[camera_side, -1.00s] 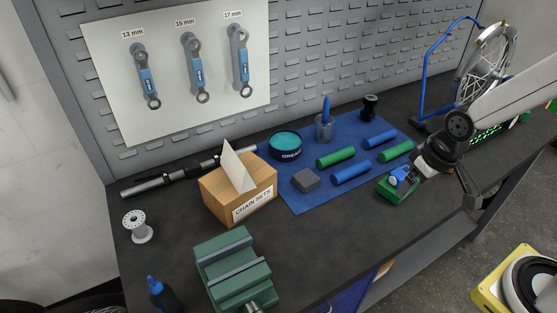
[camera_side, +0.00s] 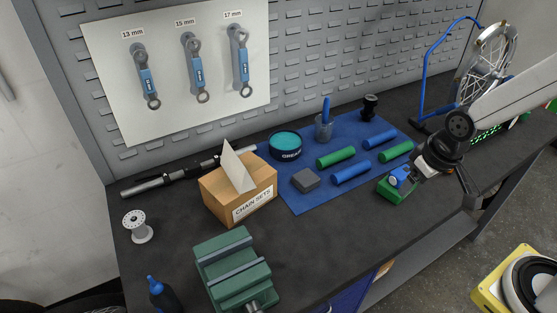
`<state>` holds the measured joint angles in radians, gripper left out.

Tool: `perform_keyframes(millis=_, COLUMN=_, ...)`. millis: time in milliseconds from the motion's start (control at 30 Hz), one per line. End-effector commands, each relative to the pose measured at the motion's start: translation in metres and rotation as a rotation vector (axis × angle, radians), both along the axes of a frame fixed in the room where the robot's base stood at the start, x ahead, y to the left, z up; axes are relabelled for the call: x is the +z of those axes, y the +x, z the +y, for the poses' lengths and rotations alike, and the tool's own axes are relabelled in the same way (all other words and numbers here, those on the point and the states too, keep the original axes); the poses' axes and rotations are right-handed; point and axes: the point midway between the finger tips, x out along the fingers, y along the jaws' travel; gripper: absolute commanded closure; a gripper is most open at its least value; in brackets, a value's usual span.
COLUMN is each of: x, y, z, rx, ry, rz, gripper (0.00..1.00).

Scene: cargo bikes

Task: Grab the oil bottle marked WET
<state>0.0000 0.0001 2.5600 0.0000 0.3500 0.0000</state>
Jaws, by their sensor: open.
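A dark bottle with a blue nozzle (camera_side: 160,294) stands at the bottom left of the side view, cut off by the frame edge. No label shows on it, so I cannot tell whether it is marked WET. My gripper (camera_side: 432,180) is at the right, open, low over the bench's front edge and far from this bottle. A small blue and white item (camera_side: 402,177) and a green block-like item (camera_side: 394,193) show beside my gripper, partly hidden. I cannot tell whether they touch it.
A green vise (camera_side: 232,268) stands right of the bottle. A CHAIN SETS box (camera_side: 222,196), a white spool (camera_side: 137,227) and a blue mat (camera_side: 300,200) with several grips and a teal-topped tin (camera_side: 286,144) lie behind. The bench between vise and mat is clear.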

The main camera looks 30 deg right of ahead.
Motion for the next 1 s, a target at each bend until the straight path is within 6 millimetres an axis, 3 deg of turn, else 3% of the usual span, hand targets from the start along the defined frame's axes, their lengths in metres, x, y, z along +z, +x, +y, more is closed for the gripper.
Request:
perform_keyframes(millis=367, x=0.0, y=0.001, z=0.002, rx=-0.008, ry=0.007, rz=0.001, gripper=0.22)
perform_keyframes(millis=567, x=-0.001, y=0.011, z=0.018, rx=-0.07, ry=0.062, rz=0.016, gripper=0.22)
perform_keyframes(millis=767, x=-0.003, y=0.03, z=0.057, rx=-0.209, ry=0.185, rz=0.057, gripper=0.22)
perform_keyframes(millis=1000, x=-0.006, y=0.054, z=0.122, rx=-0.413, ry=0.371, rz=0.144, gripper=0.22)
